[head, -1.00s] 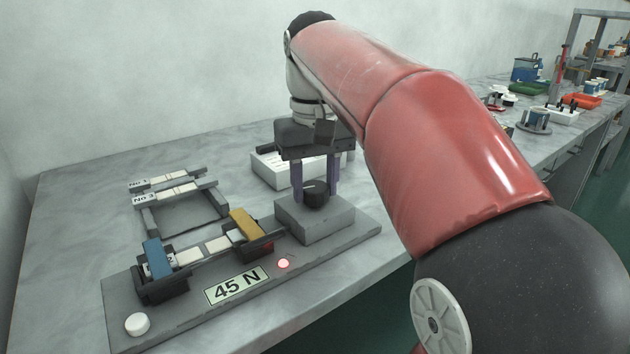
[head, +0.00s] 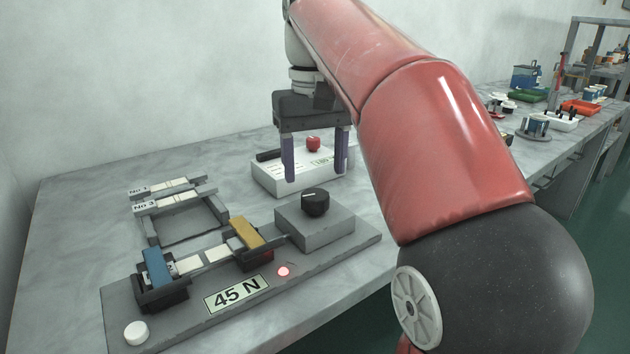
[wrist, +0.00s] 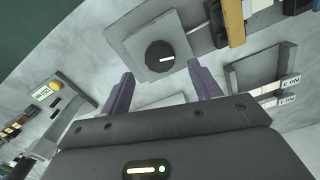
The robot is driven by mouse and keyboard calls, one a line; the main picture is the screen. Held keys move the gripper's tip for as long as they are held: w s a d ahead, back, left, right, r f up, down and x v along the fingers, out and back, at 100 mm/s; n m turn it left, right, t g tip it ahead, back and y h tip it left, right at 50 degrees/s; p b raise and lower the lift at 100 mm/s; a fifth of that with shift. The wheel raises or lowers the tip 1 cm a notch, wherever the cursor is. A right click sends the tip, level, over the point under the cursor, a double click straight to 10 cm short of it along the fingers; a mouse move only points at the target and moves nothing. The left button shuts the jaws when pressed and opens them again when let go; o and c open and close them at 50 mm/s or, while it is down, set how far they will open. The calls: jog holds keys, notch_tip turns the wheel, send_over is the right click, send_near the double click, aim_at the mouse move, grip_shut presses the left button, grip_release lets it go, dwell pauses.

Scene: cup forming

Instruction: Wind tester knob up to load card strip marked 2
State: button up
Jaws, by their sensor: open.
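The tester (head: 215,318) is a grey base plate on the bench, with a display (head: 238,292) reading 45 N and a lit red lamp (head: 283,271). Its black knob (head: 316,202) sits on a grey block (head: 318,233) at the right end; in the wrist view the knob (wrist: 160,56) shows a white pointer mark. A card strip (head: 204,258) lies between the blue clamp (head: 157,266) and the yellow clamp (head: 245,232); its label is mostly hidden. My gripper (head: 315,175) is open and empty, raised above and behind the knob, not touching it.
A rack (head: 180,213) behind the tester holds strips marked No 1 (head: 160,186) and No 3 (head: 170,200). A white box (head: 268,173) with a red knob stands behind my gripper. A white button (head: 136,331) is at the tester's front left. Bare bench lies left.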

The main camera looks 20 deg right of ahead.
jog(key=shift+r, duration=1.3)
jog(key=shift+s, duration=0.15)
dwell(0.7)
